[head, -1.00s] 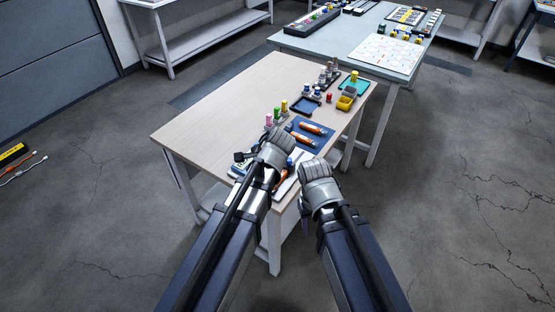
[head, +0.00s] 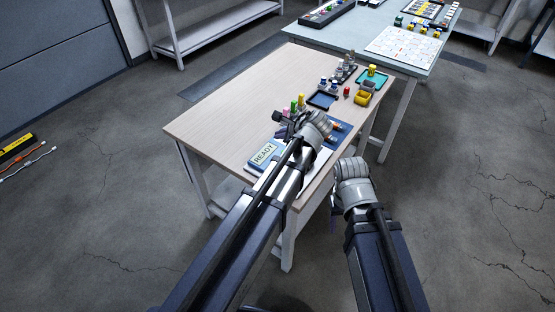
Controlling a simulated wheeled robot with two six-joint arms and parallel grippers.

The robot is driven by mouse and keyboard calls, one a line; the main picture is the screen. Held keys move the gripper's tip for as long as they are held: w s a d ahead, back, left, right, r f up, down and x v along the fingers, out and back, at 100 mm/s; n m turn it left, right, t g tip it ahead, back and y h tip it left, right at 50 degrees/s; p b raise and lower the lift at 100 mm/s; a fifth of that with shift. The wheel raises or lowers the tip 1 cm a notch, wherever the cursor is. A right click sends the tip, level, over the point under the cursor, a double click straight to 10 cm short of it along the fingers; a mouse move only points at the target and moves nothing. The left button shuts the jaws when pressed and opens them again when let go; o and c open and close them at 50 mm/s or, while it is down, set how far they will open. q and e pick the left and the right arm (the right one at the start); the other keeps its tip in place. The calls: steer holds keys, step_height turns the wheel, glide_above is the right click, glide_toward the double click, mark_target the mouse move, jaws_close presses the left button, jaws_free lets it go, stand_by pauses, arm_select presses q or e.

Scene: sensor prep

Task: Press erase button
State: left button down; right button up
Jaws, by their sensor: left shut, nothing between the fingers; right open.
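A blue device with a pale display reading "READY" (head: 264,155) lies at the near edge of the wooden table (head: 215,118). No erase button can be made out; my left arm covers the device's right side. My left gripper (head: 312,125) is shut and empty, over the table just beyond and right of the display. My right gripper (head: 352,170) is open and empty, off the table's near right edge, over the floor.
Green and yellow capped bottles (head: 301,101) stand just beyond my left gripper. The table's left half is clear. A second table (head: 350,45) stands behind.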

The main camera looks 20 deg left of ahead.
arm_select(q)
steer(key=b, duration=0.8)
glide_toward(280, 153)
steer(key=shift+a+f, duration=0.35)
steer(key=shift+a, duration=0.4)
steer(key=shift+a+f, duration=0.4)
steer(key=shift+a, duration=0.4)
steer(key=shift+a+f, duration=0.35)
steer(key=shift+a, duration=0.4)
steer(key=shift+b, duration=0.3)
steer(key=shift+f+b, duration=0.3)
steer(key=shift+f, duration=0.05)
steer(key=shift+f+b, duration=0.4)
steer(key=shift+r, duration=0.1)
steer(key=shift+r+p, duration=0.7)
steer(key=shift+p, duration=0.15)
step_height(280, 153, up, 5)
steer(key=p, duration=0.5)
